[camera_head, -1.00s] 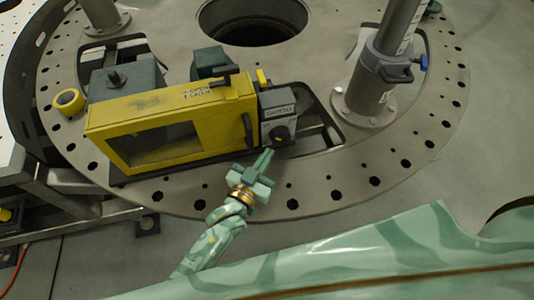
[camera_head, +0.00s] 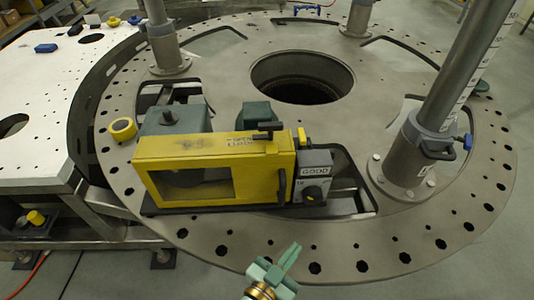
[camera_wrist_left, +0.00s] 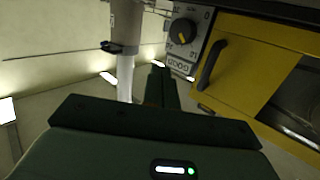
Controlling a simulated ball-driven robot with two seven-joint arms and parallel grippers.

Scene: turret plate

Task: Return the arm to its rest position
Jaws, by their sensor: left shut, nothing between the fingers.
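My left gripper (camera_head: 283,262) is at the bottom middle of the head view, in front of the round plate's near rim. Its green fingers are together and hold nothing. It is apart from the yellow machine (camera_head: 215,168), which stands on the turret plate (camera_head: 225,240) with its window and a grey dial panel (camera_head: 315,175) facing me. In the left wrist view the dial panel (camera_wrist_left: 187,40) and the yellow door with a dark handle (camera_wrist_left: 235,65) show beyond my shut fingers (camera_wrist_left: 160,85). My right gripper is in neither view.
A grey post with a collar (camera_head: 420,150) stands right of the machine, another post (camera_head: 165,45) behind left. A large round hole (camera_head: 300,77) opens in the plate. A yellow tape roll (camera_head: 123,129) lies at left. A white perforated table (camera_head: 40,110) adjoins. Floor at bottom right is clear.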

